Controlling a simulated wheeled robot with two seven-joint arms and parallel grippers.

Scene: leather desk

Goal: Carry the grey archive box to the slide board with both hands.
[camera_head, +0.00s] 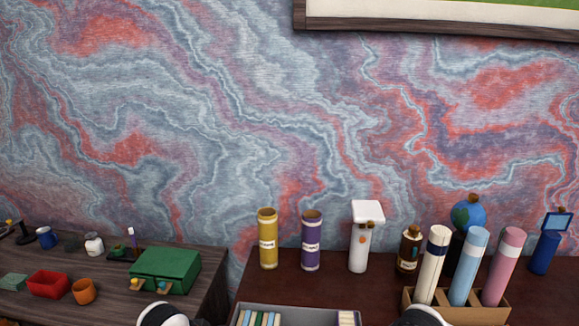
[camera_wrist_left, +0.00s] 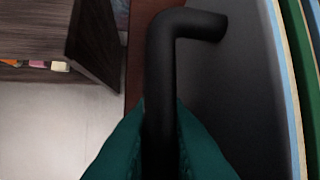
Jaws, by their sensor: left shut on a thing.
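The grey archive box (camera_head: 300,306) is at the bottom edge of the head view, its lower part cut off. Several upright pale, green and blue pieces stand inside it. In the left wrist view its dark grey side wall (camera_wrist_left: 235,90) fills the right, with a black bent handle (camera_wrist_left: 163,70) on it. My left gripper (camera_wrist_left: 160,135), with teal fingers, is closed around this handle. In the head view only white-and-black parts of my arms show at the bottom edge. My right gripper's fingers are out of view. I cannot make out the slide board.
Behind the box on the dark desk stand a yellow tube (camera_head: 268,240), a purple tube (camera_head: 311,242), a white dispenser (camera_head: 360,240) and a brown bottle (camera_head: 409,250). A holder (camera_head: 460,313) with several tubes is at right. A side desk (camera_head: 210,285) carries a green box (camera_head: 166,270).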

